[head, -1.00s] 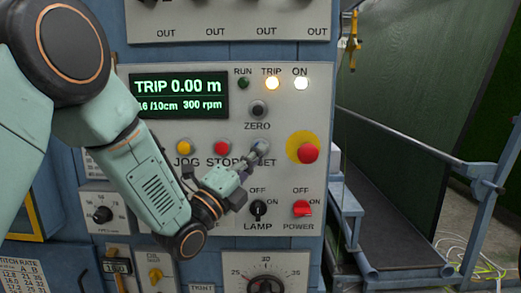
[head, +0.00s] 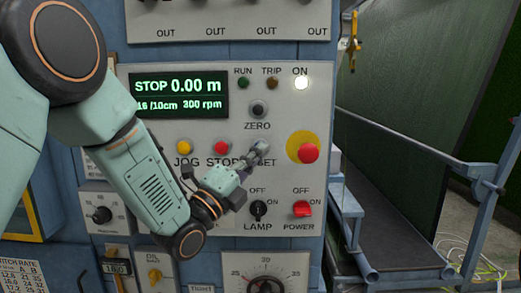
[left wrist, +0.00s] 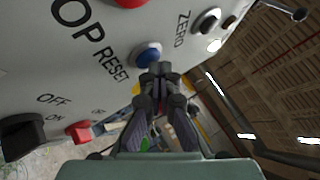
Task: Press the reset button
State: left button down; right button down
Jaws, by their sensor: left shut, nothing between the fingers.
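The reset button is the blue round button (left wrist: 148,54) beside the RESET label in the left wrist view. In the head view it is hidden behind my left gripper (head: 256,153). My left gripper is shut and empty, and its closed fingertips (left wrist: 157,72) are at the button's lower edge in the left wrist view; I cannot tell if they touch it. The display (head: 179,96) reads STOP 0.00 m. The TRIP lamp (head: 272,83) is dark and the ON lamp (head: 301,82) is lit white. My right gripper is not in view.
Close by on the panel are the red STOP button (head: 221,147), the black ZERO button (head: 258,109), the red emergency button (head: 308,153) on a yellow ring, the LAMP switch (head: 258,210) and the POWER switch (head: 302,209). A blue railing (head: 420,140) stands at the right.

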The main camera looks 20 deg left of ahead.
pick_arm(q)
jog(key=shift+s+d, duration=0.1)
jog(key=shift+s, duration=0.55)
jog(key=shift+s+d, duration=0.1)
jog(key=shift+s+d+b, duration=0.2)
jog(key=shift+s+b, duration=0.05)
jog(key=shift+s, duration=0.5)
jog(key=shift+s+d+b, duration=0.25)
jog(key=shift+s, duration=0.5)
jog(key=shift+s+d+b, duration=0.2)
jog(key=shift+s+b, duration=0.05)
jog(key=shift+s, duration=0.5)
